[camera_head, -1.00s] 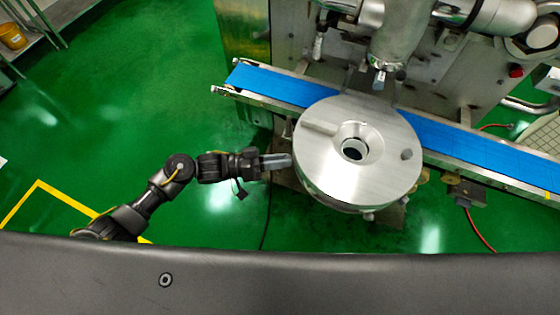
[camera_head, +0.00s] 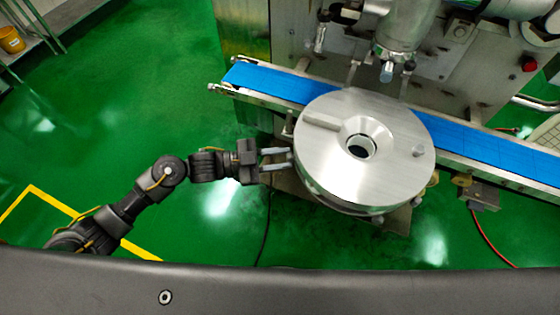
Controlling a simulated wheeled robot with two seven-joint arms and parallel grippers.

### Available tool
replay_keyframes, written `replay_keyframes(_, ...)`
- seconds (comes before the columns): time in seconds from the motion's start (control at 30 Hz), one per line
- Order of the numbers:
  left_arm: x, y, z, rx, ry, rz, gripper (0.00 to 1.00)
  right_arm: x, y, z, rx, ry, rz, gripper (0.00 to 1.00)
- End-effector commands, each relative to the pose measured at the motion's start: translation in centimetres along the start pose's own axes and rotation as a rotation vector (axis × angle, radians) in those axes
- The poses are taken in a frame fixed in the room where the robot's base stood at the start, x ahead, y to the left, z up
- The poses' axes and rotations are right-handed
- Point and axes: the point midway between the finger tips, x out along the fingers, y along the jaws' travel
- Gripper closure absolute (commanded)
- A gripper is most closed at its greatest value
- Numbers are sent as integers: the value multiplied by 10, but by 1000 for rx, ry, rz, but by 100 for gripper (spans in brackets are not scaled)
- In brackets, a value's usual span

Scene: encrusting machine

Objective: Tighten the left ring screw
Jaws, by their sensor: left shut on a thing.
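A large round silver metal disc (camera_head: 335,175) with a central funnel hole sits in front of the machine. My left gripper (camera_head: 290,159) reaches in from the left, and its fingertips are at the disc's left side edge. The two fingers show a gap between them, with their tips closed on the left ring screw at the rim. My right gripper is not in view.
A blue conveyor belt (camera_head: 270,84) runs behind the disc from upper left to lower right. A metal nozzle (camera_head: 387,72) hangs above it. A shelf with a yellow bucket (camera_head: 11,40) stands far left. Green floor (camera_head: 130,100) is clear on the left.

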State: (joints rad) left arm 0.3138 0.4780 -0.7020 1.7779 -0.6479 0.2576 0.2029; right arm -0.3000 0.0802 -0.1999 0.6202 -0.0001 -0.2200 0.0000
Motion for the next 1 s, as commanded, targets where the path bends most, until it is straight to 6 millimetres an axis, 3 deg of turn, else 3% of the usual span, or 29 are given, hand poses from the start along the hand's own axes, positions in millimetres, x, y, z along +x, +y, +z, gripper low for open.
replay_keyframes(0.5, 0, 1, 4, 443, -1, 0, 99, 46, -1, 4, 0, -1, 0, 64)
replay_keyframes(1.0, 0, 0, 1, 626, -2, 1, 99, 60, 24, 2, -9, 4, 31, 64)
